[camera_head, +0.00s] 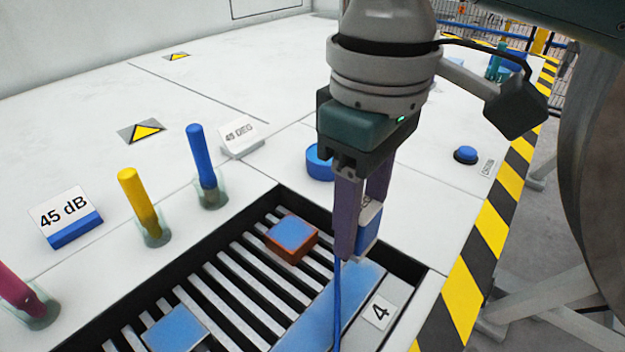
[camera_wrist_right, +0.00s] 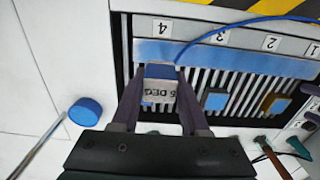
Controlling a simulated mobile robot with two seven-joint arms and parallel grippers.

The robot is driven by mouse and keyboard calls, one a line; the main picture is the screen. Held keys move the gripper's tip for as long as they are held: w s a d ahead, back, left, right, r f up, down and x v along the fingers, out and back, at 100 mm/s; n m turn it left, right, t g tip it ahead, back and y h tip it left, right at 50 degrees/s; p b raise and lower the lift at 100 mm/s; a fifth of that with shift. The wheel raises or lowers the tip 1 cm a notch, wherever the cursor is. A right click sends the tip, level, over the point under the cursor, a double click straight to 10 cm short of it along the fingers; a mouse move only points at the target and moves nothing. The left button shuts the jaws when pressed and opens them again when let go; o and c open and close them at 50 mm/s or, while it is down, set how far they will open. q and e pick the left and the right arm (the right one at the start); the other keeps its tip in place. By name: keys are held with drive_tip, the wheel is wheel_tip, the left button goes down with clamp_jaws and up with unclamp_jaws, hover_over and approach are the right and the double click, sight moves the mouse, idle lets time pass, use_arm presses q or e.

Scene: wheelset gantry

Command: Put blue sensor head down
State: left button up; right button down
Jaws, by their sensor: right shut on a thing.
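My right gripper (camera_head: 357,252) points down over the near right end of the slotted rack and is shut on the blue sensor head (camera_head: 369,228). The head is a small white and blue block; one finger partly hides it in the head view. In the right wrist view the sensor head (camera_wrist_right: 159,86) sits between the fingertips (camera_wrist_right: 160,100), with lettering ending in "5 DEG" facing the camera. A blue cable (camera_head: 337,300) hangs by it. The head appears just above or at the blue strip (camera_head: 345,290) beside the label "4" (camera_head: 377,311); contact is unclear. My left gripper is not in view.
On the rack (camera_head: 290,192) lie an orange block with a blue top (camera_head: 291,238) and a blue block (camera_head: 176,330). Yellow (camera_head: 139,202) and blue (camera_head: 201,155) sticks stand upright behind it. A blue cylinder (camera_head: 318,165) and blue button (camera_head: 465,154) are nearby. Striped edge (camera_head: 470,280) bounds the right.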

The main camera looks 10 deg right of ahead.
wheel_tip(320, 180, down, 8)
drive_tip(key=shift+f+b, duration=0.1)
drive_tip(key=shift+b, duration=0.9)
drive_tip(key=shift+c, duration=2.1)
unclamp_jaws()
drive_tip(key=shift+f, duration=0.15)
